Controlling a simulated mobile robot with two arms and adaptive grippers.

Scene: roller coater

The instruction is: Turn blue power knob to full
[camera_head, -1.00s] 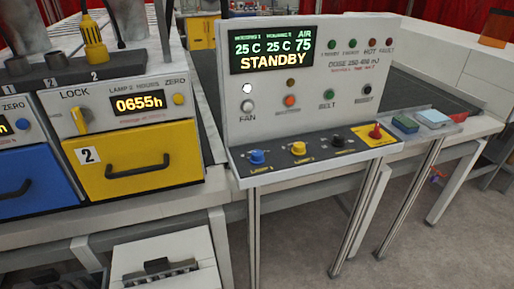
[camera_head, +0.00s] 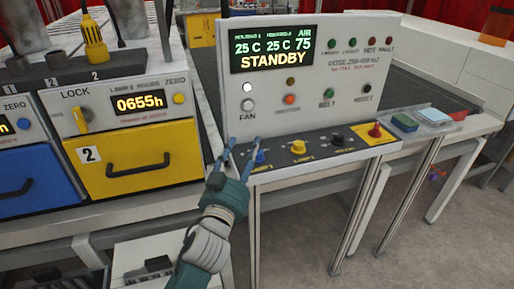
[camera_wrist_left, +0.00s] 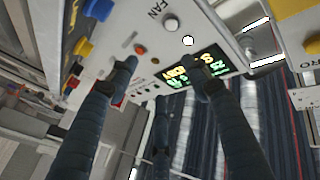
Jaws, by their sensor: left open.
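The blue power knob (camera_head: 261,157) sits at the left end of the dark sloped strip at the foot of the control panel. A blue knob (camera_wrist_left: 84,47) also shows at the upper left of the left wrist view. My left gripper (camera_head: 243,142) is open and empty. Its fingers are spread at the strip's left end, with one finger close beside the blue knob and partly in front of it. I cannot tell whether they touch. The left wrist view shows the spread fingers (camera_wrist_left: 163,66) before the panel. My right gripper is not in view.
A yellow knob (camera_head: 298,148), a black knob (camera_head: 337,139) and a red switch (camera_head: 375,130) on a yellow plate follow along the strip. The upright panel has a STANDBY display (camera_head: 273,50). A yellow drawer unit (camera_head: 135,160) stands close on the left.

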